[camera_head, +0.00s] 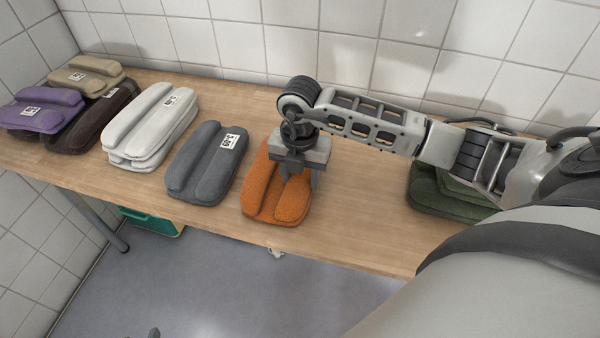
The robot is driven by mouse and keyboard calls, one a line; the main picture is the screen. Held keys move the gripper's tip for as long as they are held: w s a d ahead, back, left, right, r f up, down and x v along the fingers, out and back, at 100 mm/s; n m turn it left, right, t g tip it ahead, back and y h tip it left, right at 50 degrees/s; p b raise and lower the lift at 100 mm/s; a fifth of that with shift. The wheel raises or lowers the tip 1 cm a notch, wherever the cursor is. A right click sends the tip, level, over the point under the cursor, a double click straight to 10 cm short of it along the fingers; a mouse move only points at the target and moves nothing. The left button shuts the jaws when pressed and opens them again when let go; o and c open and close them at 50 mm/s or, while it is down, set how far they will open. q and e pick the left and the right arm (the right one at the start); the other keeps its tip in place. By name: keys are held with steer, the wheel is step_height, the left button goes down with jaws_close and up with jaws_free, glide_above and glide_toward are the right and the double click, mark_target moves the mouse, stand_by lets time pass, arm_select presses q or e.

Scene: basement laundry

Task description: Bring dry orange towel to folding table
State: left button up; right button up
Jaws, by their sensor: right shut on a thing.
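The folded orange towel (262,191) lies on the wooden table (345,222), right of a grey folded towel. My right gripper (297,177) points down over the orange towel's right part and is shut on it. The gripper and wrist hide the towel's far right part. The towel looks to be on or very near the table top; I cannot tell if there is a gap.
Left of the orange towel are grey (205,165), white (150,125), dark brown (92,118), purple (42,110) and beige (85,75) folded towels. Green towels (450,198) lie under my right arm at the right. A tiled wall stands behind. A green crate (150,222) is beneath the table.

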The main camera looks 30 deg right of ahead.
steer(key=o, duration=1.3)
steer(key=shift+c, duration=0.2)
steer(key=shift+r, duration=0.1)
step_height(320, 180, up, 12)
